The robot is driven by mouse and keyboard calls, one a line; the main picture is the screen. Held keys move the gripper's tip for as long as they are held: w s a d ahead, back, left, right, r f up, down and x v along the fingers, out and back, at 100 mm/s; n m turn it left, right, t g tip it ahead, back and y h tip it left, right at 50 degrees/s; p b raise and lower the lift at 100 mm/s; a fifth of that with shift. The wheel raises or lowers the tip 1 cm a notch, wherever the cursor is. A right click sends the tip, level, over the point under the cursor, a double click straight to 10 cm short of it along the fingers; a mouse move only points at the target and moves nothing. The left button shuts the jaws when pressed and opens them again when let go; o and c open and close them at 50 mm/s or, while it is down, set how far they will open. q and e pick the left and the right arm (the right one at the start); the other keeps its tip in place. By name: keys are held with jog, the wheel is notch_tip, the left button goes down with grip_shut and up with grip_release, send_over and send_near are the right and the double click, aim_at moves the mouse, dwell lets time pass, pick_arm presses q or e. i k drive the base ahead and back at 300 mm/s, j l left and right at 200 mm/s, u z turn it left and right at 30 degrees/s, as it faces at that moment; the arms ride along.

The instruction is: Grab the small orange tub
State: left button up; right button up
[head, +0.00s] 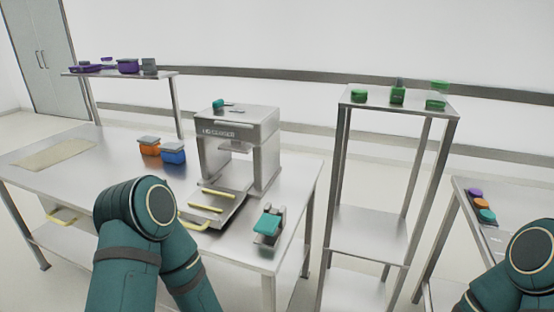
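A small orange tub (149,147) with a grey lid stands on the steel table (60,185), toward its back edge. A blue tub (173,153) with a grey lid stands close beside it on the right. Another small orange item (482,203) lies on the right-hand table between a purple one and a teal one. My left arm shows as a bent teal joint in front of the steel table, and part of my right arm shows at the lower right. Neither gripper is in the picture.
A grey machine (267,130) stands right of the tubs, with yellow-handled parts before it. A teal-and-grey item (268,226) sits near the table's right end. A tall rack (405,99) holds green items. A back shelf (170,74) holds purple and grey tubs.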

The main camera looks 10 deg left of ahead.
aim_at(151, 150)
jog(key=u, duration=2)
jog(key=i+j+u, duration=0.1)
jog(key=i+u, duration=0.15)
jog(key=i, duration=0.25)
jog(key=i+u, duration=0.3)
jog(key=i, duration=0.25)
jog(key=i+u, duration=0.2)
jog(key=i, duration=1.25)
jog(key=i+l, duration=0.1)
jog(key=i, duration=2.95)
